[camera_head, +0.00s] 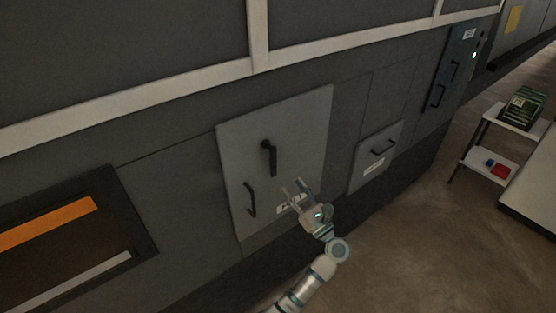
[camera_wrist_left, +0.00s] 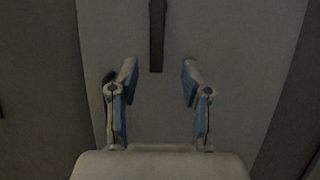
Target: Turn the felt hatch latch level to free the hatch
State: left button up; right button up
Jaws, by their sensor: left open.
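The felt hatch (camera_head: 277,130) is a light grey panel on the dark machine wall. Its black latch (camera_head: 270,158) sits near the panel's middle, with the lever hanging down from its pivot. A black curved handle (camera_head: 250,199) is at the panel's lower left. My left gripper (camera_head: 301,186) is open and empty in front of the hatch's lower part, below and right of the latch, apart from it. In the left wrist view the latch lever (camera_wrist_left: 157,36) hangs ahead of and above the gap between the open fingers (camera_wrist_left: 158,78). My right gripper is in neither view.
A smaller grey panel (camera_head: 377,154) with a black handle is right of the hatch. An opening with an orange bar (camera_head: 47,222) is at the left. A white shelf cart (camera_head: 492,160) with a green box (camera_head: 523,106) and a red item stands at the right. The floor between is clear.

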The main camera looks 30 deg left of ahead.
aim_at(275, 165)
pick_arm(q)
jog(key=x, duration=0.3)
jog(key=p+x, duration=0.1)
jog(key=x, duration=0.2)
jog(key=p+x, duration=0.1)
jog(key=x, duration=0.2)
jog(key=shift+s+a, duration=0.15)
jog(key=shift+a, duration=0.4)
jog(key=shift+w+a+r, duration=0.15)
jog(key=shift+w+a, duration=0.1)
jog(key=shift+w, duration=0.05)
jog(key=shift+d, duration=0.1)
jog(key=shift+d, duration=0.15)
jog(key=shift+a, duration=0.25)
grip_shut()
